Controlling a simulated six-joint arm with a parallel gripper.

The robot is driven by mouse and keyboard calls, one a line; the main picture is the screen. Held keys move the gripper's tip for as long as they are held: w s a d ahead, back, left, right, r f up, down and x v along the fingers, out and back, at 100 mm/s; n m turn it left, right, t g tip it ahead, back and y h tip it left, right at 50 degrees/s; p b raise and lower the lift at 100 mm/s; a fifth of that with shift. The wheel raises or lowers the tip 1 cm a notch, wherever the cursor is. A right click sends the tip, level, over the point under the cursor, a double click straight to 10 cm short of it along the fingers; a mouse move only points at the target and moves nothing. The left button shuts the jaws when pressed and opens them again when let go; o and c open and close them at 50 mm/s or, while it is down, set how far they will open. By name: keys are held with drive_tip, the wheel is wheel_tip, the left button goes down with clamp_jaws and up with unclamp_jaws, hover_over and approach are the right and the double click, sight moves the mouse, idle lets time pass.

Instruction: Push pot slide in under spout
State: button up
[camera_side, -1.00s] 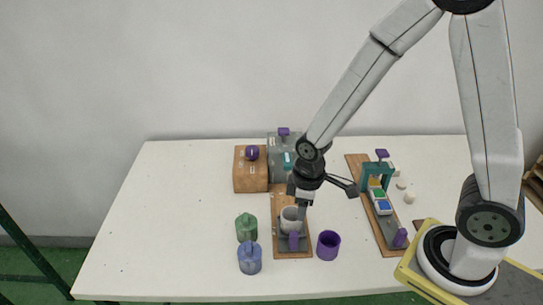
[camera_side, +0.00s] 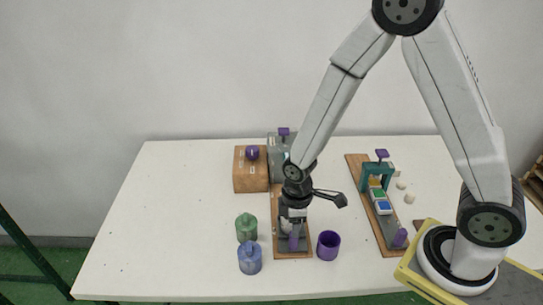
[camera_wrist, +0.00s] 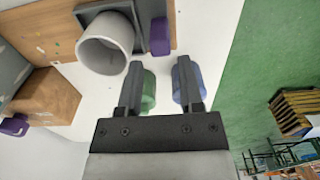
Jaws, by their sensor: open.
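The pot slide is a grey plate (camera_wrist: 122,10) with a purple upright handle (camera_side: 294,243) at its near end, on a wooden board (camera_side: 292,255). A whitish grey pot (camera_wrist: 106,46) stands on the slide; in the side view my gripper mostly hides it. The handle also shows in the wrist view (camera_wrist: 160,37). My gripper (camera_wrist: 160,72) is open, with nothing between its fingers. In the side view it is low over the slide, by the pot and handle; contact cannot be told. A grey dispenser (camera_side: 276,143) stands at the board's far end; its spout is hidden.
A wooden box (camera_side: 250,176) with a purple knob stands left of the dispenser. A green jar (camera_side: 246,228) and a blue jar (camera_side: 250,260) stand left of the board, a purple cup (camera_side: 328,245) right. Another board (camera_side: 388,235) with a teal arch lies further right.

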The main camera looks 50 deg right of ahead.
drive_tip(key=shift+f, duration=2.85)
clamp_jaws()
